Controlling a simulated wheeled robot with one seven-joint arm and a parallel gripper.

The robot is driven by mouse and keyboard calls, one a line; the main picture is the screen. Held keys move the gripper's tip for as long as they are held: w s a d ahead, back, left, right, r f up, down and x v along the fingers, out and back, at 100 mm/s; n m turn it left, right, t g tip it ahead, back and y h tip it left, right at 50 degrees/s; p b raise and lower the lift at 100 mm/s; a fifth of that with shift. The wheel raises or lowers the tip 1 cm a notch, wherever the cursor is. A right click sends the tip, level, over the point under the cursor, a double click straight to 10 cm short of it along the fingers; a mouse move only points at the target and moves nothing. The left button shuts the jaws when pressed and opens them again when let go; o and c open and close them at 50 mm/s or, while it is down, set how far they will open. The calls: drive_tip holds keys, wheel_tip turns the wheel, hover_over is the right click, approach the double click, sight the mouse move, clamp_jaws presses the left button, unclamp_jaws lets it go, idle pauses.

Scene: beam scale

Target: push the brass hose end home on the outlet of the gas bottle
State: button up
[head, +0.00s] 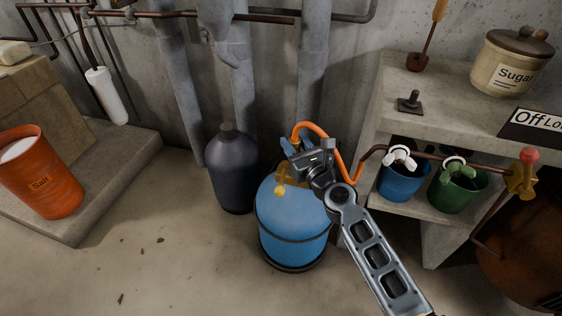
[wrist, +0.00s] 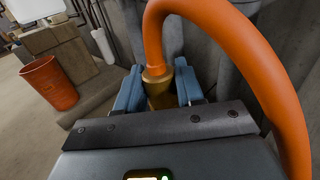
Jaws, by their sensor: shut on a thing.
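The gas bottle (head: 293,228) is light blue with dark bands and stands on the floor in the middle of the head view. A brass-yellow fitting (head: 280,190) shows at its top; my gripper and arm cover part of the top. My gripper (head: 290,147) is above the bottle, its blue fingers shut on the brass hose end (wrist: 157,91). The orange hose (head: 318,128) rises from the hose end and loops over to the right; it fills much of the wrist view (wrist: 225,30). The contact between hose end and outlet is hidden.
A dark gas bottle (head: 231,172) stands close behind on the left. Grey pipes (head: 312,70) run up the wall. A stone shelf (head: 455,105) with blue (head: 402,184) and green (head: 455,190) buckets is on the right. An orange salt bucket (head: 42,178) is far left. The floor in front is clear.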

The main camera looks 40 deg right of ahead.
drive_tip(key=w+d+f+h+b, duration=0.1)
drive_tip(key=d+f+b, duration=0.2)
drive_tip(key=d, duration=0.2)
drive_tip(key=w+d+f+m+h+b, duration=0.1)
drive_tip(key=d+f+b, duration=0.2)
drive_tip(key=d, duration=0.3)
drive_tip(key=shift+w+f+b, duration=0.15)
drive_tip(key=shift+f+b, duration=0.1)
drive_tip(key=shift+b, duration=0.2)
drive_tip(key=shift+f+b, duration=2.6)
drive_tip(key=shift+f, duration=0.2)
drive_tip(key=shift+f+b, duration=2.4)
drive_tip(key=shift+f, duration=0.1)
drive_tip(key=o, duration=1.2)
drive_tip(key=shift+c, duration=0.2)
drive_tip(key=p+v, duration=0.1)
drive_tip(key=v, duration=0.7)
drive_tip(key=shift+r, duration=0.1)
